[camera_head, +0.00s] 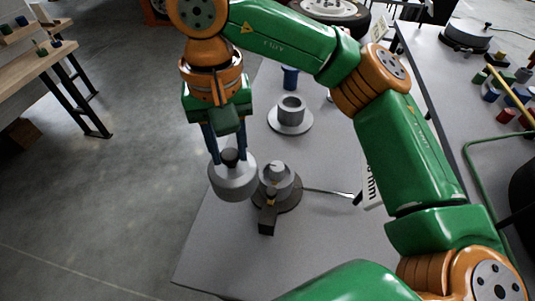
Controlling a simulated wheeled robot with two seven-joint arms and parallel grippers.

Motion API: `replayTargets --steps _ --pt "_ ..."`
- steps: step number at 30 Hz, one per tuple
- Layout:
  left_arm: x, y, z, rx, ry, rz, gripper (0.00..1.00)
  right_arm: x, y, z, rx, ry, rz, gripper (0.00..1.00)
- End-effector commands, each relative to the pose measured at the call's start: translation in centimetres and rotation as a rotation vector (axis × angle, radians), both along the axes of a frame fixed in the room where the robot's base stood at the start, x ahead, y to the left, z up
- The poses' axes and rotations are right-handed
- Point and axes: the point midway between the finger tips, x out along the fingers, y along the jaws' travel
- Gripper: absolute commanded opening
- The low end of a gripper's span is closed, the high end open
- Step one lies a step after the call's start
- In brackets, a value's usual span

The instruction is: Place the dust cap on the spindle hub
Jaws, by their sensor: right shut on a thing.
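My right gripper (228,150) points down and is shut on the dark knob of a grey, round dust cap (232,182). The cap hangs at the left of the spindle hub, apparently above the table's left edge. The spindle hub appears to be the grey cylinder (276,176) on a dark round base with a dark block at its front. In the picture the cap's right side lies close beside the hub; I cannot tell whether they touch. My left gripper is not in view.
A grey flanged cylinder (291,114) stands behind the hub, with a blue cup (290,78) farther back. A thin metal tool (328,192) lies right of the hub. The grey table (225,245) is clear in front. Another table (485,130) at right holds colored parts.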

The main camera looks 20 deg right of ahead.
Motion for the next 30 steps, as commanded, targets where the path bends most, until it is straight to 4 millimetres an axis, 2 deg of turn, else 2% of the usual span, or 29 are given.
replayTargets --steps 2,8,10,12,15,20,21,24,27,30 --pt "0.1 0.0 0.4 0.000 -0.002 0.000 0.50 0.3 -0.6 0.1 0.001 0.003 -0.007 0.00" --pt "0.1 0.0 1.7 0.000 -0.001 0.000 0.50 2.8 -6.1 -2.6 0.000 0.008 -0.015 0.00" --pt "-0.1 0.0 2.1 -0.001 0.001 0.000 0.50 3.8 -8.3 -3.7 0.000 0.009 -0.013 0.00" --pt "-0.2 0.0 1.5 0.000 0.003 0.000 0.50 4.4 -9.6 -6.1 0.000 0.010 -0.010 0.00" --pt "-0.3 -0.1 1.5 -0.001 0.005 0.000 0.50 5.2 -11.1 -8.0 0.000 0.007 -0.008 0.00" --pt "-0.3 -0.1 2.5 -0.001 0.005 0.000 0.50 5.9 -12.6 -9.6 -0.002 0.007 -0.008 0.00" --pt "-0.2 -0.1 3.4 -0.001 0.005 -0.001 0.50 5.9 -12.6 -10.1 -0.003 0.009 -0.006 0.00" --pt "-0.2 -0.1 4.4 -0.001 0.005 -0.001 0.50 5.8 -12.5 -11.9 -0.002 0.007 -0.004 0.00" --pt "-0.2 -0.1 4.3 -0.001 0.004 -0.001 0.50 5.9 -12.5 -12.8 -0.001 0.002 -0.004 0.00" --pt "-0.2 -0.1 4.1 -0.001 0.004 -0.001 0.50 6.0 -12.5 -12.8 -0.002 0.000 -0.004 0.00"
